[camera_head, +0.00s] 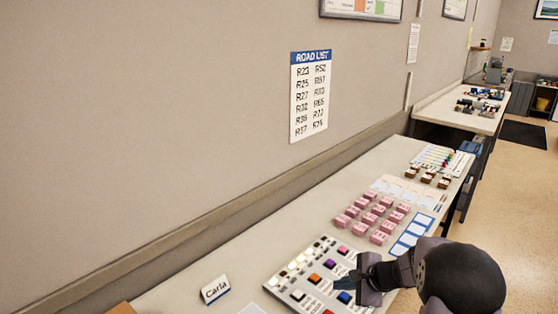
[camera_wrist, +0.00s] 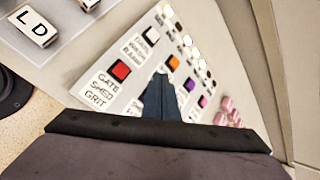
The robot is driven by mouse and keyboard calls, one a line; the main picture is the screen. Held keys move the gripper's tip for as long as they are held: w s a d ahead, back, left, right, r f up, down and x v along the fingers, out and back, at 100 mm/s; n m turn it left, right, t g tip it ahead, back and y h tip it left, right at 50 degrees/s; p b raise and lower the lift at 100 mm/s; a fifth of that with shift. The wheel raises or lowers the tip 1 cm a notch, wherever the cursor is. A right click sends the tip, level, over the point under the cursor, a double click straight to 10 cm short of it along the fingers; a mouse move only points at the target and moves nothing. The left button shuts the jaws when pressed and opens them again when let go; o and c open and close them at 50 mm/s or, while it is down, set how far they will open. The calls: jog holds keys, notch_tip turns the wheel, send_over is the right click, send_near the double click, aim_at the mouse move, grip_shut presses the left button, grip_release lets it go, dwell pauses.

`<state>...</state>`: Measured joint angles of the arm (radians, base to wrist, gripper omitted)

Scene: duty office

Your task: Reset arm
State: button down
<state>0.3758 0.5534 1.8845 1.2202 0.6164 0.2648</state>
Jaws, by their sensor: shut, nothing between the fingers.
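My gripper (camera_head: 350,284) is shut and empty, at the right end of the button panel in the head view. In the wrist view its closed fingertips (camera_wrist: 161,98) show in front of the panel's labels. The button panel (camera_wrist: 118,62) carries colored square buttons, among them red, orange and purple, with a row of pale round knobs along its far side. It also shows in the head view (camera_head: 288,283). I cannot tell whether the fingers touch the panel.
Several pink blocks (camera_head: 380,236) stand beyond the panel, next to a blue-framed card (camera_head: 411,235). A "Carla" name card (camera_head: 215,289) stands left of the panel. A "ROAD LIST" sheet (camera_head: 310,95) hangs on the wall. Bare desk (camera_head: 240,258) lies along the wall.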

jog(key=s+a+r+n+g, duration=0.1)
jog(key=s+a+n+g, duration=0.1)
jog(key=s+a+n, duration=0.45)
jog(key=s+a+n+g, duration=0.2)
jog(key=s+n+g, duration=0.15)
jog(key=s, duration=0.65)
jog(key=s+d+n+h, duration=0.1)
jog(key=s+n+h, duration=0.1)
jog(key=s+n, duration=0.2)
jog(key=s+d+n+g+h, duration=0.1)
jog(key=s+n+h, duration=0.1)
jog(key=s+n, duration=0.3)
jog(key=s, duration=0.4)
jog(key=shift+s+d+f+h, duration=0.2)
jog(key=shift+s+d+h, duration=0.1)
jog(key=shift+d, duration=0.1)
